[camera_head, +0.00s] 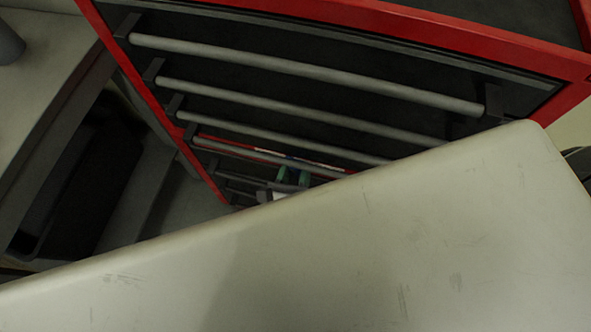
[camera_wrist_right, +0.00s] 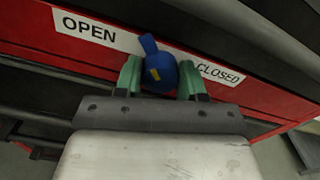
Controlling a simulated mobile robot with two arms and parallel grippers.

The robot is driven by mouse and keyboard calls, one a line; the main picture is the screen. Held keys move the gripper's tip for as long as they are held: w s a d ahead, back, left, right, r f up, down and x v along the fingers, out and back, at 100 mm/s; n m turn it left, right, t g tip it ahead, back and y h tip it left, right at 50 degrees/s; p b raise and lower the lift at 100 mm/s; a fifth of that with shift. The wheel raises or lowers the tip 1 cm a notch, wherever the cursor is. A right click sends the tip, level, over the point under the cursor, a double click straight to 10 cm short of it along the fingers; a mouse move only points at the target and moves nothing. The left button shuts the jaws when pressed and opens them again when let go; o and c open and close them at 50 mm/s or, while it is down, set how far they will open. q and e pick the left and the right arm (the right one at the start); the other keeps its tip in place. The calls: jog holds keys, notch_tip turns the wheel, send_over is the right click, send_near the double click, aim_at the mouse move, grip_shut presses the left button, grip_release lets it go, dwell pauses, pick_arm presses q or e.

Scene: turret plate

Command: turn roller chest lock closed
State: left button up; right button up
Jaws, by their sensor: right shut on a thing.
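The roller chest (camera_head: 330,12) is red with dark drawers. Its lock is a blue knob (camera_wrist_right: 158,62) with a small yellow mark, set in a red strip between a white OPEN label (camera_wrist_right: 90,32) at left and a CLOSED label (camera_wrist_right: 218,73) at right. The knob's narrow tab points up and slightly left in the right wrist view. My right gripper (camera_wrist_right: 160,78) has its green fingers shut on the knob, one on each side. In the head view the right gripper (camera_head: 292,177) shows small and partly hidden low at the drawers; the knob cannot be made out. My left gripper is out of view.
Several long grey bar handles (camera_head: 300,70) stick out from the drawer fronts, above and around the right gripper. My own pale arm or body part covers the lower head view. A grey bench-like surface (camera_head: 40,80) stands at the left.

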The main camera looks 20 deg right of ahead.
jog(key=m+b, duration=0.1)
jog(key=m, duration=0.3)
jog(key=shift+f, duration=0.1)
jog(key=m+b, duration=0.2)
jog(key=m, duration=0.3)
jog(key=shift+d, duration=0.1)
jog(key=m+b, duration=0.2)
jog(key=m, duration=0.2)
jog(key=shift+f+m+b, duration=0.1)
jog(key=shift+m+b, duration=0.2)
jog(key=shift+b, duration=0.1)
jog(key=shift+m+b, duration=1.2)
jog(key=shift+m, duration=0.7)
jog(key=o, duration=0.9)
